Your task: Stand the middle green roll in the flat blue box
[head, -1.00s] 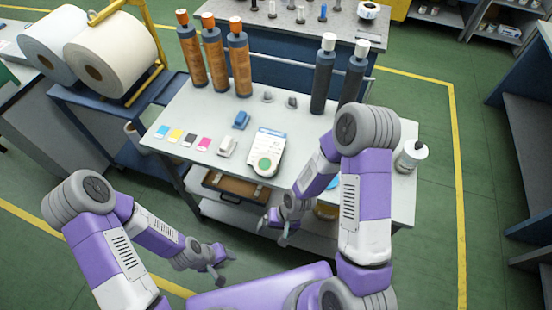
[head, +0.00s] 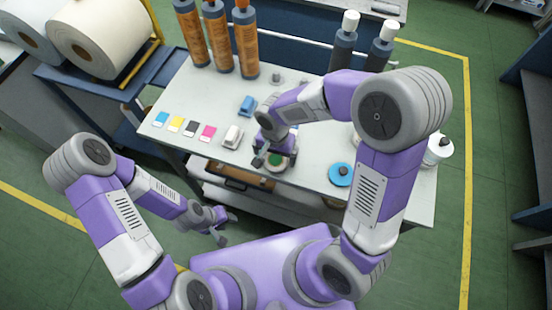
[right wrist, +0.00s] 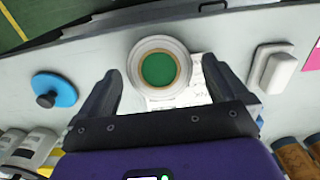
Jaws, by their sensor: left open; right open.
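A round white piece with a brown ring and a green centre (head: 277,160) stands at the table's front edge, the only green item I make out on the table. In the right wrist view it (right wrist: 158,68) lies between and just ahead of my fingertips. My right gripper (head: 273,155) is open above it, pointing down; the right wrist view shows both fingers (right wrist: 160,85) apart with nothing held. My left gripper (head: 222,228) is open and empty, low in front of the table. I cannot make out a flat blue box; a small blue block (head: 247,105) sits on the table.
A white block (head: 232,136), colour cards (head: 191,128) and a blue disc with a dark knob (head: 341,174) lie near the front edge. Orange cylinders (head: 217,40) and dark white-capped bottles (head: 343,45) stand behind. A white jar (head: 438,150) is at the right.

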